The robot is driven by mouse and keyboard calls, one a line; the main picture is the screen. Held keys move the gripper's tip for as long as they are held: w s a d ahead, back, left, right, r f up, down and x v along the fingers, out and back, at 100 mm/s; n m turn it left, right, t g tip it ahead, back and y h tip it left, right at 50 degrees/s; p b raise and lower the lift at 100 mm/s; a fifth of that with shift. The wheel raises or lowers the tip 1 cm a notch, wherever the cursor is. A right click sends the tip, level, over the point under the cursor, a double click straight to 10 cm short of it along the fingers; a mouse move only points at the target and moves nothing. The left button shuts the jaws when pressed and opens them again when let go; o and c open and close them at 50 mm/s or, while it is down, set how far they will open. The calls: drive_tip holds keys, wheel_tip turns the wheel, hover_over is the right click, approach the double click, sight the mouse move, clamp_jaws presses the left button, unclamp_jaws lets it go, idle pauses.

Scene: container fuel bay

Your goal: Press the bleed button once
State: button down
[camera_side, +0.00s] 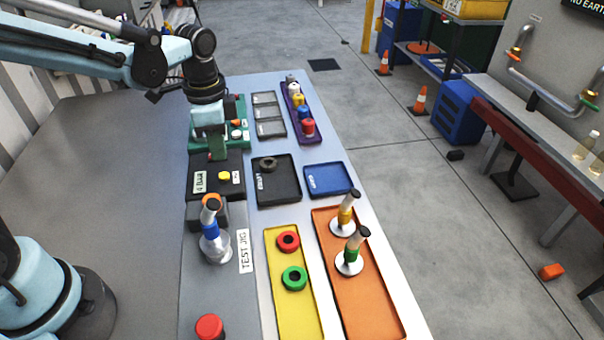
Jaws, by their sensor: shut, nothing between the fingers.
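My gripper (217,153) is shut and empty. It points down over the back part of a black box (203,186) on the left side of the bench. On the box's front part are a small yellow button (224,176) and a white label (199,183) that seems to read "4 BAR". The fingertips appear behind and above the yellow button, apart from it. A larger red button (209,326) is at the near edge, far from my gripper. No readable lettering marks either one as the bleed button.
A green tray (240,108) lies behind my gripper. Black (291,196), blue (344,191), yellow (272,309) and orange (378,318) trays lie to the right.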

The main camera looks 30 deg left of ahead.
sight(225, 174)
drive_tip(key=shift+f, duration=2.1)
drive_tip(key=shift+f, duration=0.95)
drive_tip(key=shift+w, duration=0.1)
drive_tip(key=shift+r, duration=0.15)
wheel_tip(225, 174, up, 14)
drive_tip(key=shift+r, duration=0.2)
